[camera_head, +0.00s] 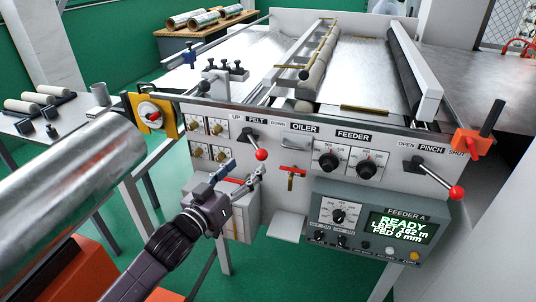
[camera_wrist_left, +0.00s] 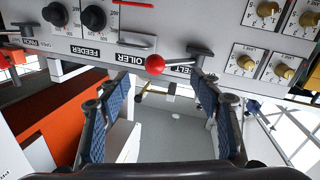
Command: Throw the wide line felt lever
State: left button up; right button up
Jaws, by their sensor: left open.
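The felt lever shows on the white front panel, under the label FELT between UP and DOWN. Its red ball knob (camera_head: 261,154) hangs low and to the right of its pivot, toward the DOWN side. My left gripper (camera_head: 243,170) is open just below and in front of the knob. In the left wrist view, which shows the panel upside down, the red knob (camera_wrist_left: 155,64) appears beyond the two blue-padded fingers, in line with the gap of the left gripper (camera_wrist_left: 160,85). The fingers look apart from the knob. My right gripper is not in view.
Right of the felt lever are a red oiler handle (camera_head: 294,171), two feeder dials and the pinch lever with its red knob (camera_head: 456,192). Brass knobs (camera_head: 196,126) sit to its left. A feeder control box (camera_head: 372,222) projects below. A large metal cylinder (camera_head: 75,180) fills the left foreground.

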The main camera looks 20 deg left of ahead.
aim_at(257, 154)
pick_arm(q)
jog(key=shift+p+x, duration=0.55)
jog(key=shift+x, duration=3.3)
jog(key=shift+c, duration=0.5)
jog(key=shift+s+a, duration=0.1)
grip_shut()
